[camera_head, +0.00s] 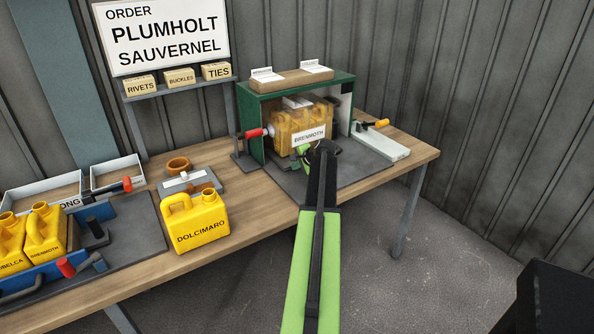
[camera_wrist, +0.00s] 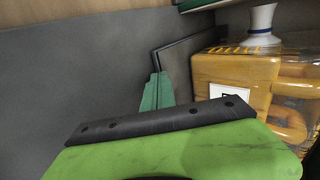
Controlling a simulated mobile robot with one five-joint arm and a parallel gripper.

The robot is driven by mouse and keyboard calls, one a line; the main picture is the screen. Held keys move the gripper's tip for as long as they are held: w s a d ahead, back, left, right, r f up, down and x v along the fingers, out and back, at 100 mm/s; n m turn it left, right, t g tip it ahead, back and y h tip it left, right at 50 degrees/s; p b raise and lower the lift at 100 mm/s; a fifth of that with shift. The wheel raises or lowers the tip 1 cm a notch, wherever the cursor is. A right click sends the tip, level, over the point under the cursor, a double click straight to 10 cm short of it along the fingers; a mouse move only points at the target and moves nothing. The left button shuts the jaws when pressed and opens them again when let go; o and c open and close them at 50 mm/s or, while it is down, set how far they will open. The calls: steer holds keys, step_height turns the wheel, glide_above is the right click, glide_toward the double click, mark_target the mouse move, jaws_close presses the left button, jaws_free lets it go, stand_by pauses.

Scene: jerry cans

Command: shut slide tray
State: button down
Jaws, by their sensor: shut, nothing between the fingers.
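A green open-fronted cabinet (camera_head: 251,112) stands on the bench, with yellow jerry cans (camera_head: 287,133) behind a clear front and a white BRENROTH label (camera_head: 309,137). My gripper (camera_head: 306,151) is shut and empty, low at the cabinet's front, close to the label. Whether it touches anything is unclear. In the wrist view my gripper (camera_wrist: 165,130) fills the bottom, with a yellow can (camera_wrist: 228,75) to its right. At the left is a blue tray (camera_head: 72,257) with yellow cans. I cannot tell which part is the slide tray; my arm hides part of the cabinet's front.
A red-handled clamp (camera_head: 252,133) stands left of the cabinet, and a pale rail with an orange-handled clamp (camera_head: 375,124) lies to its right. A yellow DOLCIMARO can (camera_head: 196,222) stands near the bench's front edge. Grey mat (camera_head: 350,177) before the cabinet has some free room.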

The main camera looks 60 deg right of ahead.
steer(key=shift+s+f, duration=0.1)
steer(key=shift+s, duration=0.45)
steer(key=shift+s+a, duration=0.85)
steer(key=shift+s, duration=0.3)
steer(key=p+v, duration=0.6)
steer(key=v, duration=0.4)
steer(key=shift+p, duration=0.4)
steer(key=shift+s, duration=0.1)
